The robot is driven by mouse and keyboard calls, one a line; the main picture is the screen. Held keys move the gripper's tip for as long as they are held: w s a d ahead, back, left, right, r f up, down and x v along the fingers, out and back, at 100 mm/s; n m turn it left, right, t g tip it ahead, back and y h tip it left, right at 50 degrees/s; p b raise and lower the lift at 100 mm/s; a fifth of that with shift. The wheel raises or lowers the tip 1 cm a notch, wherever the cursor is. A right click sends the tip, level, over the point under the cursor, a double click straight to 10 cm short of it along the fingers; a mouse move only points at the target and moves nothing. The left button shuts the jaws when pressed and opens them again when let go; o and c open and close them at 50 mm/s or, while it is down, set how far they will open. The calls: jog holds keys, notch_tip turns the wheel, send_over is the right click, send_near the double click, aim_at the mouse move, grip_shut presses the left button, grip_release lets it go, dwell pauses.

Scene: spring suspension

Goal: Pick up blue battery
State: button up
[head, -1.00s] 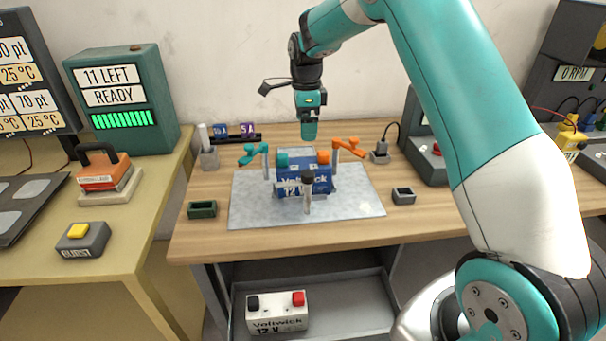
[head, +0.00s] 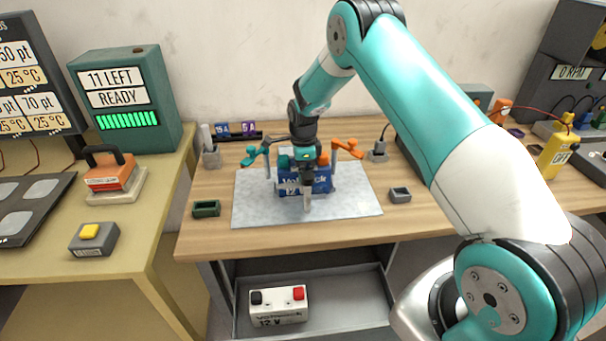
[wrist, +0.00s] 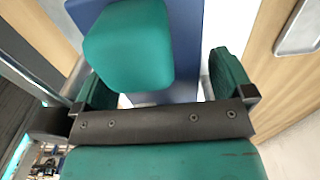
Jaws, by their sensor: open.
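The blue battery (head: 322,181), marked Voltwick 12 V, stands upright on the grey mat (head: 253,208) in the head view. My gripper (head: 306,154) is low over the battery's top and hides part of it. In the wrist view my two teal fingers (wrist: 162,82) are spread apart. A teal block (wrist: 130,45) shows beyond and between them, against the blue battery body (wrist: 188,40). I cannot tell whether the fingers touch it.
A teal-armed post (head: 256,154) stands left of the battery and an orange-armed post (head: 345,150) right. A white battery (head: 278,305) sits on the lower shelf.

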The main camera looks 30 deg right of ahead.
grip_shut()
jog(key=shift+w+r, duration=0.15)
jog(key=shift+r, duration=0.05)
jog(key=shift+r, duration=0.1)
